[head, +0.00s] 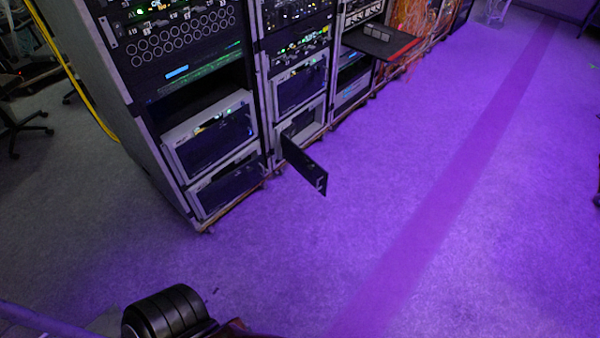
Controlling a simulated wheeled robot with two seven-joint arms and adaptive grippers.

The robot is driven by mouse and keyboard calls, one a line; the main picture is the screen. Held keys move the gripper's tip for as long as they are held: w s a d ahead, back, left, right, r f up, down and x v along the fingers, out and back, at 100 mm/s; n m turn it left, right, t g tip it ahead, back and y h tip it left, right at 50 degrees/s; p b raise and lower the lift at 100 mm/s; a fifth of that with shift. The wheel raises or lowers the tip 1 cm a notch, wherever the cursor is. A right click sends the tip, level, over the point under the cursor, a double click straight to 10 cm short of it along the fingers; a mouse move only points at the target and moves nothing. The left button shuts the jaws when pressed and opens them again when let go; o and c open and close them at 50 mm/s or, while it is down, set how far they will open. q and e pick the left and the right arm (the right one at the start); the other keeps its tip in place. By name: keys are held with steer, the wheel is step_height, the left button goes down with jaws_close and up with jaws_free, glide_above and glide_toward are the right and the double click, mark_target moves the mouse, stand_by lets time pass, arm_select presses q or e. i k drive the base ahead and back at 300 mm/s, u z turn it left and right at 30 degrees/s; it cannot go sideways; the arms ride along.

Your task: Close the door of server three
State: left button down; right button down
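Server racks stand in a row along the upper left in the head view. In the second rack, the lowest server box (312,118) has its dark door (305,168) swung open, jutting out over the floor towards me. The server box above it (301,88) and the two boxes at the bottom of the first rack, upper (212,138) and lower (228,184), have their dark fronts shut. I cannot read which one is numbered three. Neither of my grippers shows a fingertip in the picture.
A dark shelf (380,40) sticks out of the third rack. Orange cables (412,22) hang beyond it. A yellow cable (72,75) runs down at the left, near a black chair (20,122). The purple-lit floor (330,250) in front of the racks is clear.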

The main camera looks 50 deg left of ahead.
mark_target(220, 192)
steer(key=u, duration=0.45)
steer(key=i, duration=0.6)
steer(key=u, duration=1.35)
steer(key=i, duration=0.7)
steer(key=u, duration=0.85)
